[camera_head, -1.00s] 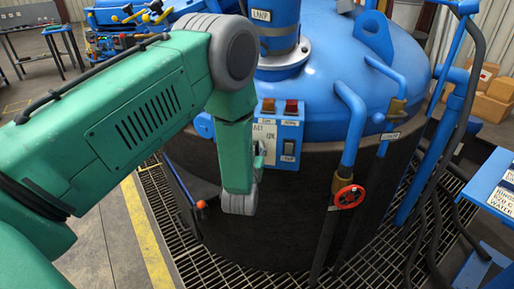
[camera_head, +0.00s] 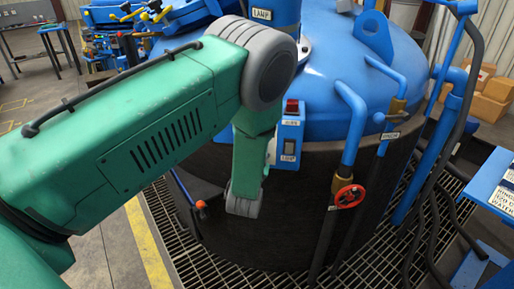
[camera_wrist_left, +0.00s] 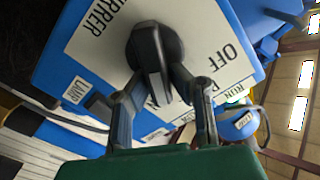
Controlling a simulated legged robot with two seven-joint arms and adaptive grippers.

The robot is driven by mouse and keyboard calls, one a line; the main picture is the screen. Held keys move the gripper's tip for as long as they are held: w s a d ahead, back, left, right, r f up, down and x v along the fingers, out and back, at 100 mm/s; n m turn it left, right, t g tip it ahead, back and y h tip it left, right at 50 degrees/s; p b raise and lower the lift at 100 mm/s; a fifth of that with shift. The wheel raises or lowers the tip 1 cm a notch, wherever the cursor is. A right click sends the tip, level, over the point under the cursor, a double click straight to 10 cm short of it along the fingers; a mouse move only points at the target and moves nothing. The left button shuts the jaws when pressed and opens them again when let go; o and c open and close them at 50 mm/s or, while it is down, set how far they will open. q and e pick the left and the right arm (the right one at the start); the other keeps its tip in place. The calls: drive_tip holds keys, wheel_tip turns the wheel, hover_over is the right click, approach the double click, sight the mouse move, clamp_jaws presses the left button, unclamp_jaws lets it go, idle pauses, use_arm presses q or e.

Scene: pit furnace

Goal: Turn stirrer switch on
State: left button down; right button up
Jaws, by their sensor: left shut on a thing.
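The stirrer switch is a black rotary knob (camera_wrist_left: 150,44) on a white plate (camera_wrist_left: 95,45) in the left wrist view. The plate carries a partly visible name ending in "RRER" and the word "OFF" to the right of the knob. My left gripper (camera_wrist_left: 160,78) is shut on the knob, one finger on each side, and they hide part of it and the lettering below. In the head view my left arm hides the gripper, the knob and much of the blue control box (camera_head: 290,134).
The box sits on the blue-lidded vessel (camera_head: 335,75), with a red lamp (camera_head: 292,106) and a lamp switch (camera_head: 289,148) showing. A red valve wheel (camera_head: 349,197) and pipes stand to the right. Metal grating (camera_head: 215,255) surrounds the vessel.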

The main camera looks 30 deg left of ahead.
use_arm(q)
drive_tip(key=shift+s+d+f+m, duration=0.1)
drive_tip(key=shift+d+f+m, duration=0.15)
drive_tip(key=shift+m, duration=0.4)
drive_tip(key=shift+s+d+f+m, duration=0.15)
drive_tip(key=shift+f+m, duration=0.2)
drive_tip(key=shift+m, duration=0.3)
drive_tip(key=shift+w, duration=0.1)
drive_tip(key=c, duration=1.5)
unclamp_jaws()
drive_tip(key=shift+d+r, duration=0.2)
drive_tip(key=shift+r, duration=0.15)
drive_tip(key=v, duration=1.2)
